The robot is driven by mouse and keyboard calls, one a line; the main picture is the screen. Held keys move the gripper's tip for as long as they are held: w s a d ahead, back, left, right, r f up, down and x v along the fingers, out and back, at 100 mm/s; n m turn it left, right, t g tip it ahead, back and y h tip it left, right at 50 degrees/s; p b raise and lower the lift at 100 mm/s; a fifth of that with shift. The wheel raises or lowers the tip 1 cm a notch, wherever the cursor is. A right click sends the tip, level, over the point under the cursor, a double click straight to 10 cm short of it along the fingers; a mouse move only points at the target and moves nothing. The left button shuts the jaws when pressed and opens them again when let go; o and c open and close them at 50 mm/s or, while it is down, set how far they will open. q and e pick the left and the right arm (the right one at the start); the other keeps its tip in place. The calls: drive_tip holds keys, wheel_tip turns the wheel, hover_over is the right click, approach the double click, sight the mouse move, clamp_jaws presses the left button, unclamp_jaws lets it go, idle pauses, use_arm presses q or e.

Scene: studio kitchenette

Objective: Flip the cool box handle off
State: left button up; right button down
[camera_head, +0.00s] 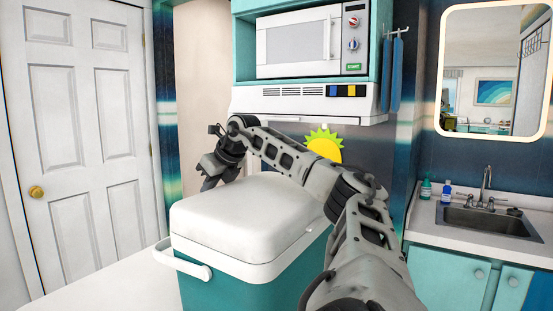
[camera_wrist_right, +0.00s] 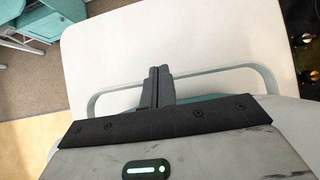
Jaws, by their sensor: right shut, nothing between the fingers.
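The cool box (camera_head: 245,285) has a teal body and a closed white lid (camera_head: 250,212). Its pale handle (camera_head: 180,263) is swung down to the left side of the box in the head view, level with the rim. In the right wrist view, the handle (camera_wrist_right: 110,91) is a pale loop behind the fingers. My right arm reaches across above the lid. My right gripper (camera_head: 208,183) is at the far left of the box, pointing down. Its fingers (camera_wrist_right: 157,86) are shut and empty, overlapping the handle bar; contact cannot be told. My left gripper is not in view.
A white surface (camera_head: 110,285) extends left of the box, and a white door (camera_head: 85,130) stands behind it. A microwave (camera_head: 300,45) and hood (camera_head: 300,102) are above the far side. A sink (camera_head: 490,220) is at the right.

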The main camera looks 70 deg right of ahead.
idle(0.4)
drive_tip(key=b+v, duration=0.1)
drive_tip(key=v, duration=1.5)
